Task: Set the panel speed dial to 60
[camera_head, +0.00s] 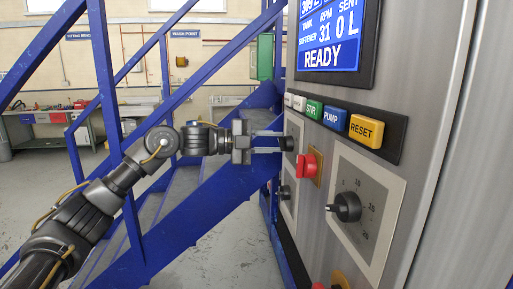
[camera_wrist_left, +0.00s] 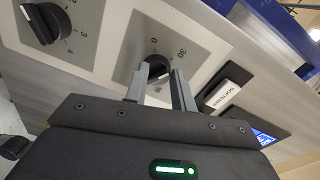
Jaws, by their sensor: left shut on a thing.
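The grey control panel (camera_head: 395,150) fills the right of the head view. My left gripper (camera_head: 280,142) reaches in from the left and is shut on a black dial knob (camera_head: 288,144) on the panel's far part. In the left wrist view, the two fingers (camera_wrist_left: 163,82) sit at both sides of this knob (camera_wrist_left: 156,65). A "30" shows on its scale plate; most other marks are hidden by the fingers. No "60" or speed label is readable. My right gripper is in neither view.
Another black dial (camera_head: 285,191) is below the held knob. A red switch (camera_head: 307,165) and a large dial (camera_head: 348,207) are nearer. Coloured buttons (camera_head: 335,118) run beneath the blue screen (camera_head: 330,35). Blue stairs (camera_head: 200,215) stand behind my arm.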

